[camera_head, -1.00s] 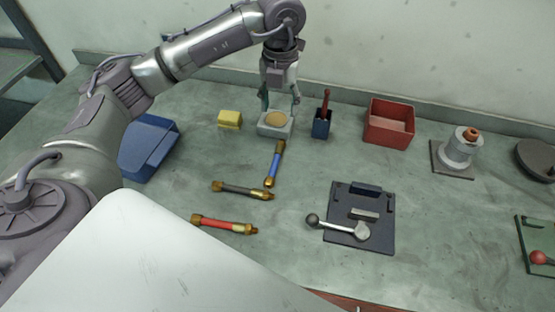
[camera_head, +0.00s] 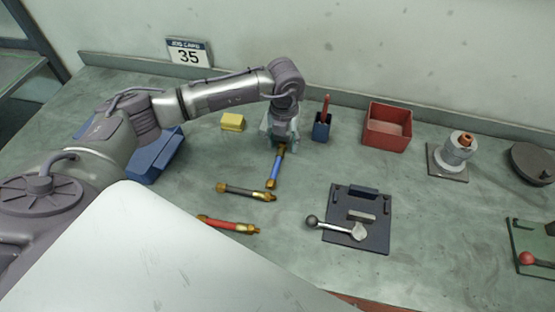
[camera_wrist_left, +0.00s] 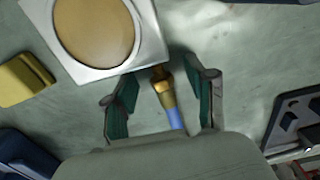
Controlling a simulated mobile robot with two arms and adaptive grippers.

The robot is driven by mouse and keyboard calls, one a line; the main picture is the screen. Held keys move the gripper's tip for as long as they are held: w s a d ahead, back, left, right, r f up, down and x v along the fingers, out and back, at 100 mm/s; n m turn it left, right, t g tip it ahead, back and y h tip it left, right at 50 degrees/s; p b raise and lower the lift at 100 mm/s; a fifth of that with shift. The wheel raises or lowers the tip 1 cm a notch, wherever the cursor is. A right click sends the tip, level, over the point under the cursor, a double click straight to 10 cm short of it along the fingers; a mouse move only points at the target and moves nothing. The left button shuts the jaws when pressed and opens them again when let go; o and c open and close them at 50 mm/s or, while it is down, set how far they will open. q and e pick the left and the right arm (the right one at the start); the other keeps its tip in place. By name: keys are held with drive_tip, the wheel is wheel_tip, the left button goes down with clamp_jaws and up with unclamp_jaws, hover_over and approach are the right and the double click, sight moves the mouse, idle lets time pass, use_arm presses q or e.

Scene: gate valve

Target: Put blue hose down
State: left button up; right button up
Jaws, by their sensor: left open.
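The blue hose (camera_head: 274,172) lies on the bench with brass ends, its far end towards the pale block. My left gripper (camera_head: 281,146) is low over that far end. In the left wrist view my left gripper (camera_wrist_left: 163,88) has its green-padded fingers spread wide. The brass end of the blue hose (camera_wrist_left: 175,118) shows between them, with clear gaps on both sides. The near part of the hose is hidden by the gripper body there. My right gripper is not in view.
A pale block with a tan disc (camera_wrist_left: 148,32) is just beyond the fingers. A yellow block (camera_head: 232,122), a dark hose (camera_head: 243,191), a red hose (camera_head: 230,225), a small blue holder (camera_head: 321,129), a red bin (camera_head: 387,127) and a dark lever plate (camera_head: 375,237) surround it.

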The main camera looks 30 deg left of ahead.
use_arm(q)
clamp_jaws()
idle(0.4)
